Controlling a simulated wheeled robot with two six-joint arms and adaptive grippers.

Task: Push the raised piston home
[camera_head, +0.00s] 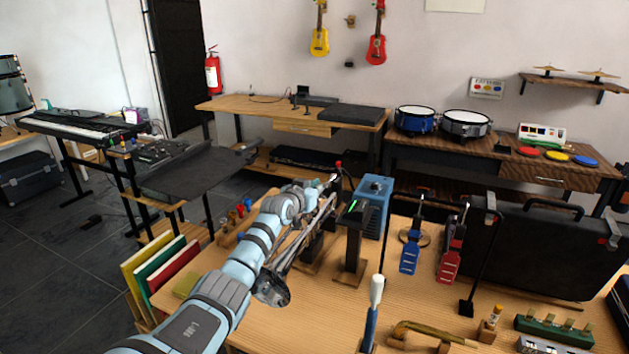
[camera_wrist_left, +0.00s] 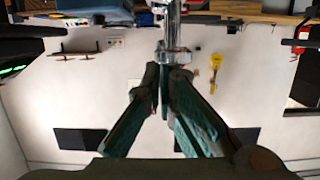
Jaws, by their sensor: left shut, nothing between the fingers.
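A silver brass instrument (camera_head: 305,238) stands on the bench, its bell toward the lower left and its tubing rising to the right. My left gripper (camera_head: 327,191) is above its upper end, and its tips are hard to make out there. In the left wrist view, which is upside down, the fingers of my left gripper (camera_wrist_left: 165,78) are shut and empty. Their tips meet close to a silver cylinder with a wider collar (camera_wrist_left: 175,56), apparently a valve. I cannot tell whether they touch it or how high any piston stands. My right gripper is not in view.
A black stand with a green light (camera_head: 354,210) and a blue box (camera_head: 373,205) stand just right of the gripper.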

